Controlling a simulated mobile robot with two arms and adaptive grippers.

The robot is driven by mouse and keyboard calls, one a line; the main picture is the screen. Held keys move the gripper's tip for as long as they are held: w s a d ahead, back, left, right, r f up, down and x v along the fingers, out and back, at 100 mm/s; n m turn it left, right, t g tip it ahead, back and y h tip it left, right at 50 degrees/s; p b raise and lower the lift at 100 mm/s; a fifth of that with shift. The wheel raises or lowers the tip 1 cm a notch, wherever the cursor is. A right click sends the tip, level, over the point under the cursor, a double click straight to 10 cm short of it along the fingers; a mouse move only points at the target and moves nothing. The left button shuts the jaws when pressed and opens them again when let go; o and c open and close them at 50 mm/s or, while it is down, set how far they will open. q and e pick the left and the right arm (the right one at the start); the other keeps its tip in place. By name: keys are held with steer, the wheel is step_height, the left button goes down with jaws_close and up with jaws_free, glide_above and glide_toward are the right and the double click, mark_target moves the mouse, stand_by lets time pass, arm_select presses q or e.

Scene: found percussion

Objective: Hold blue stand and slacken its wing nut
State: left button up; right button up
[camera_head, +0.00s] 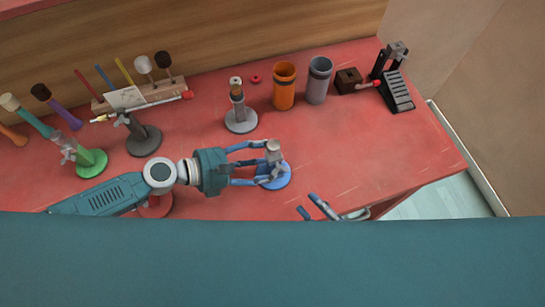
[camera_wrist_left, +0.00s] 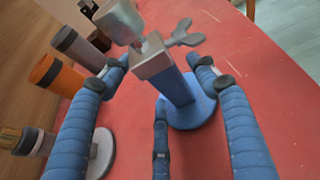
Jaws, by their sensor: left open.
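The blue stand (camera_head: 275,178) stands upright near the front of the red table. In the left wrist view it has a blue post (camera_wrist_left: 176,88), a round blue base (camera_wrist_left: 192,112) and a grey head block (camera_wrist_left: 152,60). Its grey wing nut (camera_wrist_left: 185,35) sticks out to the right of the head. My left gripper (camera_head: 262,164) is open, its fingers on either side of the stand; whether they touch it I cannot tell. My right gripper (camera_head: 308,203) shows only its fingertips at the table's front edge; the rest is hidden.
An orange cup (camera_head: 284,88) and a grey cup (camera_head: 318,80) stand behind. A grey stand (camera_head: 240,120), a dark stand (camera_head: 145,140) and a green stand (camera_head: 90,162) are to the left. A black pedal (camera_head: 396,90) sits far right. The table's right front is clear.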

arm_select(q)
steer(key=shift+x, duration=0.8)
steer(key=c, duration=1.5)
steer(key=shift+o, duration=0.2)
steer(key=shift+f, duration=0.1)
steer(key=shift+a, duration=0.1)
